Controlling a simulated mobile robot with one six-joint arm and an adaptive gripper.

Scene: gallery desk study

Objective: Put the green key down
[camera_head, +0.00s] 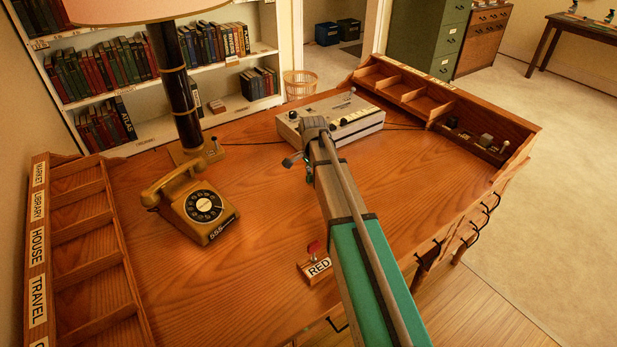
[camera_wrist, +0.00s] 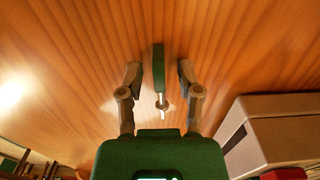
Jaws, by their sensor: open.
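The green key (camera_wrist: 158,68) shows in the wrist view, with a green handle and a pale metal shaft pointing down the picture. A small dark round spot is at the shaft's end. My gripper (camera_wrist: 159,80) is open, with one finger on each side of the key and a visible gap on both sides. I cannot tell whether the key touches the desk. In the head view my gripper (camera_head: 299,170) is over the wooden desk (camera_head: 250,270), just in front of the grey tape machine (camera_head: 345,127); the key cannot be made out there.
A yellow dial telephone (camera_head: 195,205) and a lamp (camera_head: 183,90) stand left. A RED-labelled block (camera_head: 317,270) with a red-topped key is near the front edge. Labelled slots (camera_head: 85,250) line the left side; a wooden tray (camera_head: 410,92) lines the back right. The desk's front left is bare.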

